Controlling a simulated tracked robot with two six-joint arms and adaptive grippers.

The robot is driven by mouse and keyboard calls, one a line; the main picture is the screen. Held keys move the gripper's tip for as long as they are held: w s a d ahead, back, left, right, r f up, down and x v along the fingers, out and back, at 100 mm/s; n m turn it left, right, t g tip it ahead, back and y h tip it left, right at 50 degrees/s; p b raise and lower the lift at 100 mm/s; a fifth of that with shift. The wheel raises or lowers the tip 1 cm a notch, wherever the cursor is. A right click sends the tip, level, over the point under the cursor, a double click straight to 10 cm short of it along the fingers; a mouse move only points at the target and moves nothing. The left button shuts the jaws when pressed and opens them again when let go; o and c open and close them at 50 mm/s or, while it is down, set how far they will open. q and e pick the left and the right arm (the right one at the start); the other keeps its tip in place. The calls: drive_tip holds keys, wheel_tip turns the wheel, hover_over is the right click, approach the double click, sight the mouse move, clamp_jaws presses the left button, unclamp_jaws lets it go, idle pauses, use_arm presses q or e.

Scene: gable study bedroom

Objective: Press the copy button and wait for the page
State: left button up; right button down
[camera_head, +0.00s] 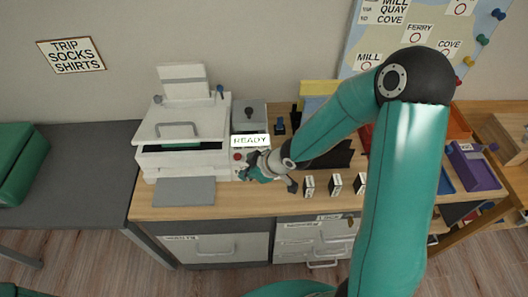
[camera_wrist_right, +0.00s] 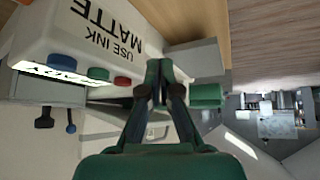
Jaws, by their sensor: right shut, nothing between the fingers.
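The white copier (camera_head: 180,132) stands on the desk, with a lit sign reading READY (camera_head: 250,140) at its right. A red button (camera_head: 238,156) shows below the sign. The wrist view shows the copier upside down (camera_wrist_right: 95,35), with a row of blue (camera_wrist_right: 62,60), green (camera_wrist_right: 98,73) and red (camera_wrist_right: 122,81) buttons. Which is the copy button I cannot read. My right gripper (camera_head: 248,174) is shut and empty at the copier's front right; its fingertips (camera_wrist_right: 160,72) are near the red button, contact unclear. The grey front tray (camera_head: 184,191) shows no page. My left gripper is out of view.
Small black-and-white boxes (camera_head: 334,184) stand right of my right gripper along the desk's front. A purple bin (camera_head: 474,170) is farther right. A dark grey bench (camera_head: 85,165) lies left. Drawers (camera_head: 312,240) are below. My right arm covers part of the desk.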

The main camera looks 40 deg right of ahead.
drive_tip(key=w+d+r+n+t+h, duration=0.2)
drive_tip(key=w+d+r+n, duration=0.1)
drive_tip(key=d+r, duration=0.5)
wheel_tip(320, 180, up, 4)
drive_tip(key=shift+d+f+n+t, duration=0.1)
drive_tip(key=shift+d+n+t, duration=0.15)
drive_tip(key=shift+n, duration=0.55)
drive_tip(key=shift+a+f, duration=0.1)
wheel_tip(320, 180, down, 9)
drive_tip(key=b, duration=0.8)
drive_tip(key=shift+s, duration=0.1)
drive_tip(key=shift+f+b, duration=0.2)
drive_tip(key=shift+b, duration=0.3)
